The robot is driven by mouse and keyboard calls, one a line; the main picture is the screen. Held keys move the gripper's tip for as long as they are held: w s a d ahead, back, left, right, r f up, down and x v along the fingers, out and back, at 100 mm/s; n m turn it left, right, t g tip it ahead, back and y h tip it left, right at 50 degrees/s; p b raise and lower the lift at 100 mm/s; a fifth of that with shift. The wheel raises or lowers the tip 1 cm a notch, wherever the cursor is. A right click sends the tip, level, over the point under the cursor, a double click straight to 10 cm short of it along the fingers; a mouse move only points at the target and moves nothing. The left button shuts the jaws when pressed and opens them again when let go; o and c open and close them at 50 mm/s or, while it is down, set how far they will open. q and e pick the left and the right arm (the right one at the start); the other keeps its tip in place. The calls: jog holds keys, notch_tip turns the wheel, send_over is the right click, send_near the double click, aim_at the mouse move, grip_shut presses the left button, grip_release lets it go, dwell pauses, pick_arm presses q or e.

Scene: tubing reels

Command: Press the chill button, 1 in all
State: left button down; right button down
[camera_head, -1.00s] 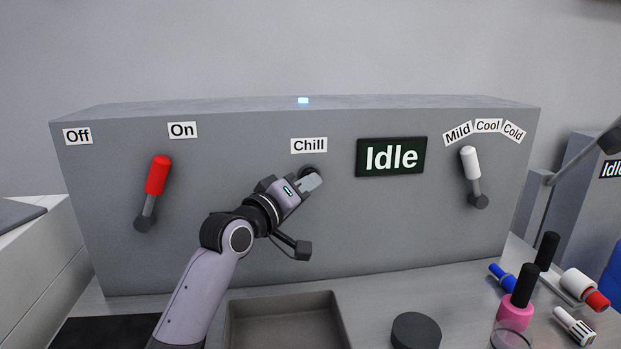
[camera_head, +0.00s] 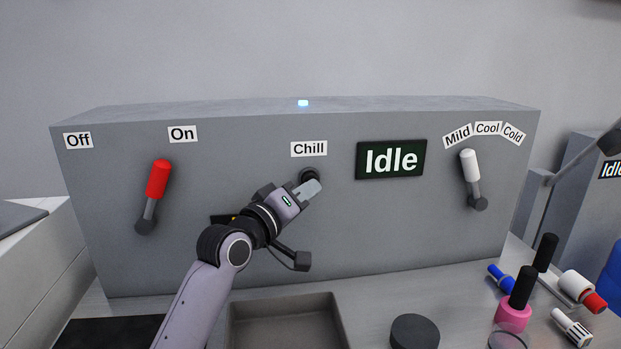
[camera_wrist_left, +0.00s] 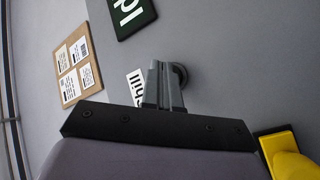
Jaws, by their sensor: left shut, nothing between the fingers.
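The chill button (camera_head: 309,175) is a dark round knob on the grey machine face, under the white "Chill" label (camera_head: 309,149). My left gripper (camera_head: 314,187) is shut and empty, with its fingertips at the lower right of the button, partly covering it. In the left wrist view the shut fingers (camera_wrist_left: 164,70) point at the machine face, and the dark round button (camera_wrist_left: 181,74) shows just beside their tips. I cannot tell whether they touch it. The display (camera_head: 391,159) reads "Idle". My right gripper is not in view.
A red lever (camera_head: 158,180) stands at left under "On", and a white lever (camera_head: 471,165) at right. Below are a grey tray (camera_head: 285,300), a dark round puck (camera_head: 415,331) and several bottles and tubes at right. A small light (camera_head: 303,103) glows on top.

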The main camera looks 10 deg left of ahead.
pick_arm(q)
jog(key=s+p, duration=0.1)
jog(key=s+d+p, duration=0.1)
jog(key=s, duration=0.1)
jog(key=s+d+p, duration=0.1)
jog(key=shift+s+d, duration=0.1)
jog(key=shift+s, duration=0.25)
jog(key=shift+f, duration=0.1)
dwell(0.7)
